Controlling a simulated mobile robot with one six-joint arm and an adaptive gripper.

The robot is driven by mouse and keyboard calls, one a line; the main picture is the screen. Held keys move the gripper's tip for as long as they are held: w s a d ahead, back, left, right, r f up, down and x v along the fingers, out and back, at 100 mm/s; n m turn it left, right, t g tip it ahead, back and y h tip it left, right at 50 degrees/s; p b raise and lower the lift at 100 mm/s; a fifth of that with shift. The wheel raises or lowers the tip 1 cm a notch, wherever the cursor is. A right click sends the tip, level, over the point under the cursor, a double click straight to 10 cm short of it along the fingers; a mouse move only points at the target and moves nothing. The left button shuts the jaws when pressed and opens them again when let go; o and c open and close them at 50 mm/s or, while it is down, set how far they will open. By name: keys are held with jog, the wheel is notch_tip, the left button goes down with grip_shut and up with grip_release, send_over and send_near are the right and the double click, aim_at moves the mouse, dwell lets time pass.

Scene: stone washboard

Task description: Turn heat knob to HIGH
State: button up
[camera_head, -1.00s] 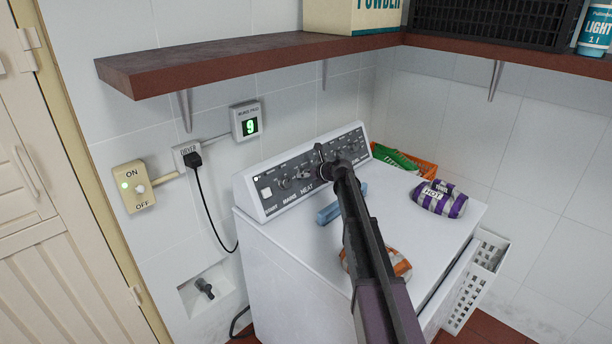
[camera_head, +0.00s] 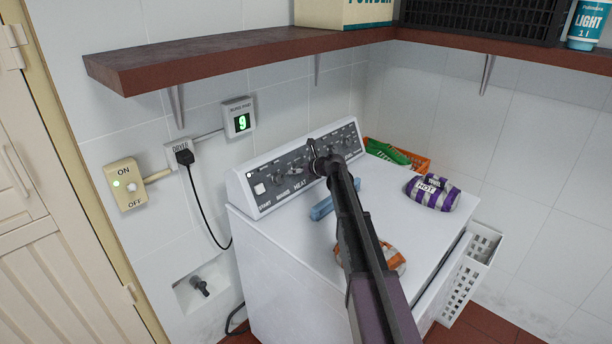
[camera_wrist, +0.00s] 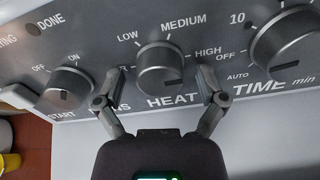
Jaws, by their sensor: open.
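The heat knob (camera_wrist: 163,68) is a round grey dial on the dryer's dark control panel (camera_head: 258,173), with HEAT printed below it. LOW, MEDIUM and HIGH are printed around its upper and right sides; a label at its left is partly hidden. A short dark mark shows on its lower right face. My gripper (camera_wrist: 160,78) is open, one finger on each side of the knob; I cannot tell whether they touch it. In the head view my gripper (camera_head: 315,160) is at the panel and hides the knob.
On the dryer top lie a blue item (camera_head: 322,210) and a purple striped bundle (camera_head: 433,193). An orange bundle (camera_head: 392,258) is partly behind my arm. A shelf (camera_head: 230,62) overhangs behind.

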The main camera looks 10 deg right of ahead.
jog(key=shift+n, duration=0.5)
